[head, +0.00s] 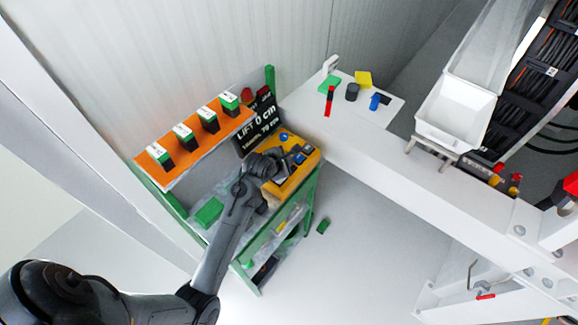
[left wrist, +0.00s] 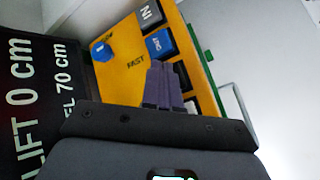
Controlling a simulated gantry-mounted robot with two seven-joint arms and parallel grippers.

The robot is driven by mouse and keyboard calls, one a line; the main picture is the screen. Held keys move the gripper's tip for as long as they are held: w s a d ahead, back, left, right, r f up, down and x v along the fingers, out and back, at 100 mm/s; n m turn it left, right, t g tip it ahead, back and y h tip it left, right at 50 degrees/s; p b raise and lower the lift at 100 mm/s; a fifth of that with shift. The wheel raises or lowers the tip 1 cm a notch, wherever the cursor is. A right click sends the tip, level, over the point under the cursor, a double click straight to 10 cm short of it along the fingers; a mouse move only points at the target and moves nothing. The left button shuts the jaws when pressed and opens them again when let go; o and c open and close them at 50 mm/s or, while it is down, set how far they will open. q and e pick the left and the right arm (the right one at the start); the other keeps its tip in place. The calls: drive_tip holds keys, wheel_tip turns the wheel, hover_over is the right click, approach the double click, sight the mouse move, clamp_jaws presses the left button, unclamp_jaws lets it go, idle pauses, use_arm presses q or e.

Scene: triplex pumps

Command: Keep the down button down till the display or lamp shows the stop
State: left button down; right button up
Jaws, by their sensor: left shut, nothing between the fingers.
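The black display (head: 262,124) reads "LIFT 0 cm", with a smaller second line ending in "70 cm". It also shows at the left of the left wrist view (left wrist: 27,95). The yellow control box (head: 291,187) stands beside it, with a blue knob (head: 284,136) and dark and blue buttons. My left gripper (left wrist: 160,72) is shut and empty, its fingertips over the box's button area, near the "FAST" mark. The fingers hide what is beneath them, so the down button and any contact cannot be made out. My right gripper is out of view.
Two red lamp-like parts (head: 263,91) sit behind the display. An orange shelf (head: 185,160) with several green-and-black blocks is on the left. A white bench (head: 345,140) with small coloured parts and a white bin (head: 455,112) lie right.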

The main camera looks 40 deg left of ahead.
use_arm(q)
drive_tip(key=shift+f, duration=0.4)
drive_tip(key=shift+f, duration=0.2)
idle(0.6)
drive_tip(key=shift+f, duration=0.4)
idle(0.5)
idle(0.6)
idle(1.1)
idle(0.5)
drive_tip(key=shift+r+p, duration=0.1)
drive_tip(key=shift+p, duration=0.2)
drive_tip(key=shift+r+p, duration=0.9)
drive_tip(key=shift+p, duration=0.3)
